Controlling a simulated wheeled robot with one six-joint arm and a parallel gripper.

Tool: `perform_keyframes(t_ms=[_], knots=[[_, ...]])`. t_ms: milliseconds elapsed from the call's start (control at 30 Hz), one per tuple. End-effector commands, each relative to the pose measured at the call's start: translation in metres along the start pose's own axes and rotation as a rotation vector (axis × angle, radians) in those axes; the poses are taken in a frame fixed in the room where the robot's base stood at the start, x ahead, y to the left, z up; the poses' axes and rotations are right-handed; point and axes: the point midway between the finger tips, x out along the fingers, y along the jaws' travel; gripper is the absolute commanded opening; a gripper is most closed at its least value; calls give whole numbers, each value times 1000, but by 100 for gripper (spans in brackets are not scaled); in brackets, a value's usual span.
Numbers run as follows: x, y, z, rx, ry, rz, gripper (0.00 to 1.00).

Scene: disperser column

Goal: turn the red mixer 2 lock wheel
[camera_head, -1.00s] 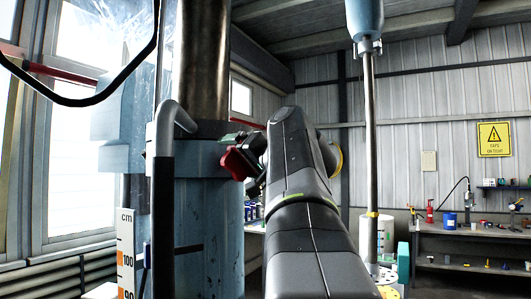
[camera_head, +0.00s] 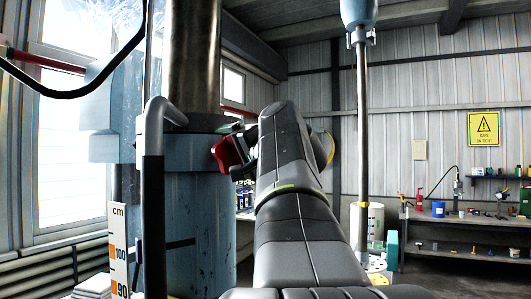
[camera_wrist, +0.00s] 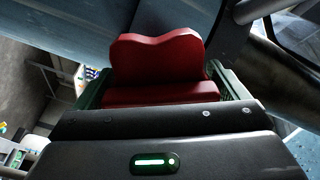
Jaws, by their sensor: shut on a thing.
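The red lock wheel (camera_head: 227,154) is a lobed red knob on the right side of the blue column's collar (camera_head: 195,148). In the wrist view the red wheel (camera_wrist: 158,58) fills the space between my fingers, with its lobed edge rising beyond them. My gripper (camera_wrist: 165,92) is shut on it; dark fingers with green edges lie at its left and right. In the head view my gripper (camera_head: 245,152) is at the wheel's right side, partly hidden behind my arm. The wheel's mount is hidden.
A grey bent pipe (camera_head: 153,190) stands in front of the column at left. A thin steel shaft (camera_head: 363,130) with a blue top stands to the right. A workbench (camera_head: 470,216) with bottles and tools is at the far right, below a yellow warning sign (camera_head: 484,126).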

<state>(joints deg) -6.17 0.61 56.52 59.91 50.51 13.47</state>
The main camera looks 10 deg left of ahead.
Motion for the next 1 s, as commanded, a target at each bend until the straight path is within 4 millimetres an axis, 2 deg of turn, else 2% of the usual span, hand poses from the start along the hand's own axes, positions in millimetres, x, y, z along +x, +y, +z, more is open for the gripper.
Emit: perform_keyframes(t_ms=[67, 100, 133, 467, 567, 1000], knots=[[0, 2, 1, 2, -3, 3, 71], [0, 2, 1, 1, -3, 3, 96], [0, 2, 1, 1, -3, 3, 100], [-5, 2, 0, -1, 0, 1, 100], [-16, 3, 0, -2, 3, 2, 100], [-84, 3, 0, -2, 4, 3, 100]])
